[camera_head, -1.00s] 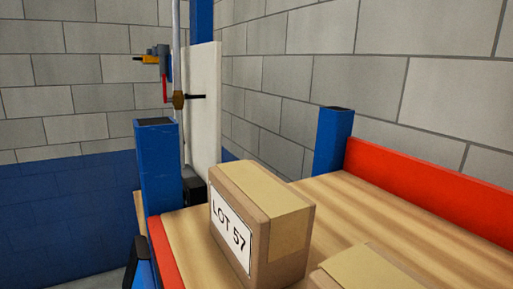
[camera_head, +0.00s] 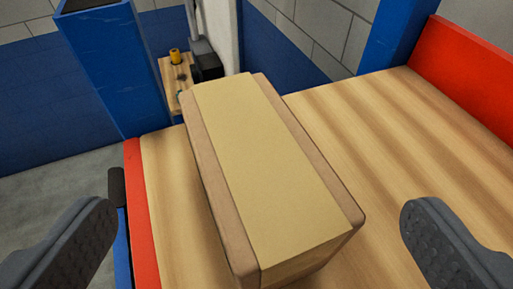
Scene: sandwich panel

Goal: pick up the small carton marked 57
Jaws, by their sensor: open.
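The small carton (camera_head: 270,165) stands on the wooden shelf board, a brown box with a wide tan tape strip over its top. The earlier frame shows its label reading LOT 57; the label face is hidden from this view now. My gripper (camera_head: 258,225) is open, with one dark finger at the lower left and the other at the lower right. The carton lies between the two fingers in the picture, with a gap on each side. I cannot tell how far above or behind the carton the fingertips are.
The wooden board (camera_head: 385,160) is bare to the right of the carton. A red rail (camera_head: 470,75) runs along the back right, and a red edge (camera_head: 141,215) along the left. Blue posts stand at upper left (camera_head: 108,65) and upper right (camera_head: 398,35). A small wooden ledge (camera_head: 176,80) shows behind.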

